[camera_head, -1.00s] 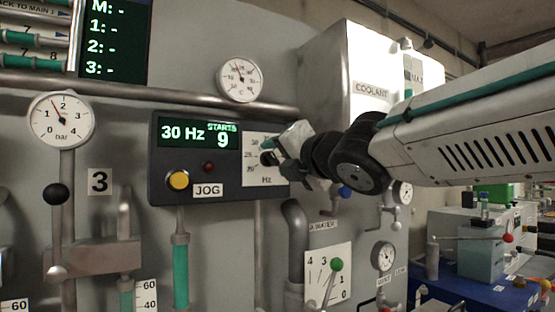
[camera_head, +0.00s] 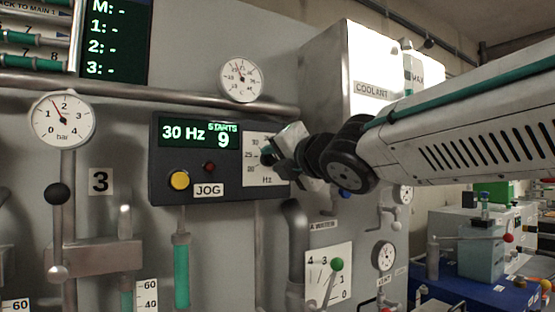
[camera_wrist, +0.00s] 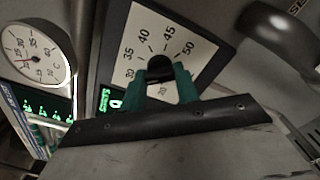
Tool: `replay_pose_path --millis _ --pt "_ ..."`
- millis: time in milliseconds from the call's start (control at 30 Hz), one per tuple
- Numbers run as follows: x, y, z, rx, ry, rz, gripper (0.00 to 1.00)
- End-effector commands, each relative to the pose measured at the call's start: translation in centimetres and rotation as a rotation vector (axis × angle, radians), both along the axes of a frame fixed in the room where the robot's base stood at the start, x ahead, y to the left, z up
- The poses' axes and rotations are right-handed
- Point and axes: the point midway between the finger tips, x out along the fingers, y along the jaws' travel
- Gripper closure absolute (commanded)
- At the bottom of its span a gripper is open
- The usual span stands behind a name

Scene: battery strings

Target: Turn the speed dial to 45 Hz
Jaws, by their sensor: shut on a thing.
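The speed dial is a dark round knob (camera_wrist: 160,67) on a white scale plate (camera_wrist: 140,35) marked in Hz, with 35, 40, 45 and 50 readable in the wrist view. The display (camera_head: 198,133) beside it reads 30 Hz and STARTS 9. My gripper (camera_wrist: 162,84) is shut on the knob, its green fingers on either side of it. In the head view my gripper (camera_head: 272,155) covers much of the plate's right part. The knob's pointer is hidden by the fingers, so its setting cannot be told from the scale.
A yellow button (camera_head: 179,180), a small red lamp (camera_head: 210,167) and a JOG label (camera_head: 208,190) sit left of the dial. A temperature gauge (camera_head: 241,80) and a pipe (camera_head: 150,93) are above. A green-knobbed lever (camera_head: 337,264) is below right.

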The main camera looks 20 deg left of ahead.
Motion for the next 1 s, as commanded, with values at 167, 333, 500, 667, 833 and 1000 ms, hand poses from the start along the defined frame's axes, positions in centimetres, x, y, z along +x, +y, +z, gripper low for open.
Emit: replay_pose_path --millis 167,333,500,667,833,1000 --pt "0.02 0.0 0.04 0.06 0.07 -0.001 0.92" --pt "0.01 0.02 0.05 0.15 0.174 -0.001 0.92" --pt "0.01 0.02 0.06 0.255 0.298 -0.001 0.92" --pt "0.01 0.02 0.06 0.354 0.413 0.0 0.92" --pt "0.0 0.02 0.05 0.459 0.536 0.0 0.92" --pt "0.0 0.03 0.04 0.564 0.659 0.0 0.92"
